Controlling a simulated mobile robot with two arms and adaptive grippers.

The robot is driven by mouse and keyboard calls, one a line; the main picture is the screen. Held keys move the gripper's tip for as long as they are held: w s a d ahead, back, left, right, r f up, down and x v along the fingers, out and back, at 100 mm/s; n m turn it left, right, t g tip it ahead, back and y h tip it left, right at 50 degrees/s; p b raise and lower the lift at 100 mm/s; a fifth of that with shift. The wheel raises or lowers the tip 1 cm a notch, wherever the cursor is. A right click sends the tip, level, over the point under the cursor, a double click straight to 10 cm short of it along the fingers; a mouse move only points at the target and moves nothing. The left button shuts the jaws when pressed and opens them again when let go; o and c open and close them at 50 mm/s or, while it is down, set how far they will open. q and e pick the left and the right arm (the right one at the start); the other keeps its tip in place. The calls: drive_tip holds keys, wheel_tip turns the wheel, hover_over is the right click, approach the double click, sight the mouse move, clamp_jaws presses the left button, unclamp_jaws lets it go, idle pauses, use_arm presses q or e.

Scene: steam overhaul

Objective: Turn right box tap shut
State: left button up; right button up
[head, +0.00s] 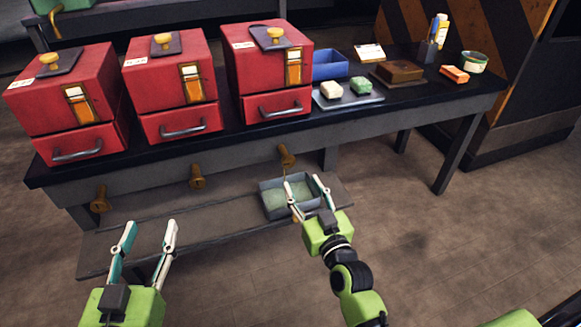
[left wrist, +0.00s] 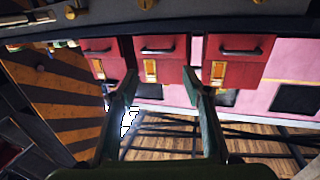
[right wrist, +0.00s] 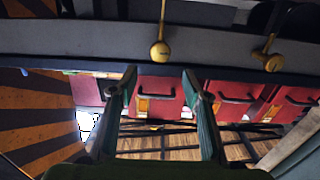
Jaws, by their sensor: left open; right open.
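Three red boxes stand on the table: the left box (head: 67,104), the middle box (head: 170,88) and the right box (head: 266,72). A brass tap sits below each one at the table's front edge. The right box tap (head: 287,156) is above a grey tray (head: 268,208); a thin yellow part extends down from it. My right gripper (head: 303,181) is open and empty, just below and right of this tap. In the right wrist view the tap (right wrist: 160,51) lines up with the gap between the fingers, apart from them. My left gripper (head: 148,230) is open and empty at lower left.
The middle tap (head: 197,178) and left tap (head: 101,200) stick out from the same edge. A low shelf (head: 150,235) runs underneath and carries the tray of pale green content. A blue bin (head: 330,68), soaps and a bottle (head: 440,32) stand at the table's right.

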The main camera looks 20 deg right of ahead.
sight(289, 162)
drive_tip(key=w+b, duration=0.2)
drive_tip(key=w, duration=0.7)
drive_tip(key=shift+w+a+f, duration=0.1)
drive_tip(key=shift+a, duration=0.05)
use_arm(q)
drive_tip(key=s+r+t+h, duration=0.1)
drive_tip(key=r+t, duration=0.2)
drive_tip(key=r, duration=0.3)
drive_tip(key=s+r+t+h, duration=0.1)
drive_tip(key=s+r+t, duration=0.1)
drive_tip(key=r, duration=0.4)
drive_tip(key=shift+s+d+r+t, duration=0.25)
drive_tip(key=shift+d+r+t, duration=0.1)
drive_tip(key=shift+t, duration=0.55)
use_arm(e)
drive_tip(key=shift+w, duration=0.35)
drive_tip(key=c, duration=1.1)
